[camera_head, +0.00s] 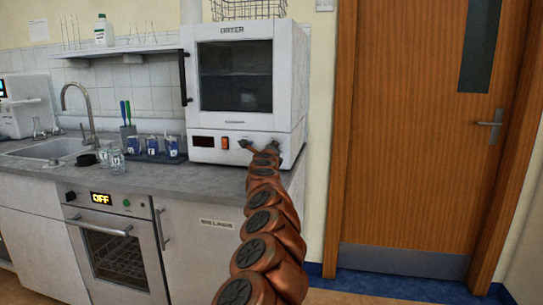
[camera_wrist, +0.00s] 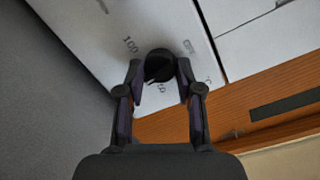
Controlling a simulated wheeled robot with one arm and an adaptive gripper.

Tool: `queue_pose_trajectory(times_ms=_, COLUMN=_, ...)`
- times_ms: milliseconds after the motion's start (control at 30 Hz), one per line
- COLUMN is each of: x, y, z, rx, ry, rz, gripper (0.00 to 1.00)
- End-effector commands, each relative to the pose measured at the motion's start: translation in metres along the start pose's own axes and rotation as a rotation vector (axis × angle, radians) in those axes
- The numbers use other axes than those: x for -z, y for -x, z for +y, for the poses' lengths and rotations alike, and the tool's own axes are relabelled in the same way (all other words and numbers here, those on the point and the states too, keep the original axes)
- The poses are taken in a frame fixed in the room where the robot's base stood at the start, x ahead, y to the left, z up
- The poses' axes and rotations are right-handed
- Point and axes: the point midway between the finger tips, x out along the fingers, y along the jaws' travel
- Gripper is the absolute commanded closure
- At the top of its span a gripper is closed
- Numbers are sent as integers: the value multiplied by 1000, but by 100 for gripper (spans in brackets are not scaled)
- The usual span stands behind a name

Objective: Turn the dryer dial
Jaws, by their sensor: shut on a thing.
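The white dryer (camera_head: 274,143) stands on the right end of the counter, with a dark window door and a lower control panel. Its dial is hidden behind my gripper (camera_head: 262,147) in the head view. In the wrist view the black round dial (camera_wrist: 159,64) sits on the white panel, with printed numbers around it. My gripper (camera_wrist: 159,75) has its two fingers on either side of the dial and is shut on it. An orange-red switch (camera_head: 225,143) and a dark display (camera_head: 204,142) are left of the dial.
The grey counter (camera_head: 205,176) holds blue-labelled containers (camera_head: 152,146), glass beakers (camera_head: 117,160) and a sink (camera_head: 50,148). Below is an oven (camera_head: 118,250) reading OFF. A wooden door (camera_head: 420,130) is at the right.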

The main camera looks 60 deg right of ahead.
Motion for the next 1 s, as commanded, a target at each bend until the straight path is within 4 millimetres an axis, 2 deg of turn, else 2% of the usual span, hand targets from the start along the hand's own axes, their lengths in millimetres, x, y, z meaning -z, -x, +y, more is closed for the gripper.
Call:
queue_pose_trajectory(times_ms=300, x=0, y=0, z=0, rx=10, ry=-82, rz=-7, gripper=99)
queue_pose_trajectory(times_ms=733, x=0, y=0, z=-1, rx=11, ry=-89, rz=-6, gripper=99)
queue_pose_trajectory(times_ms=767, x=0, y=0, z=-1, rx=11, ry=-89, rz=-6, gripper=62)
queue_pose_trajectory(times_ms=1000, x=0, y=0, z=0, rx=11, ry=-89, rz=-6, gripper=40)
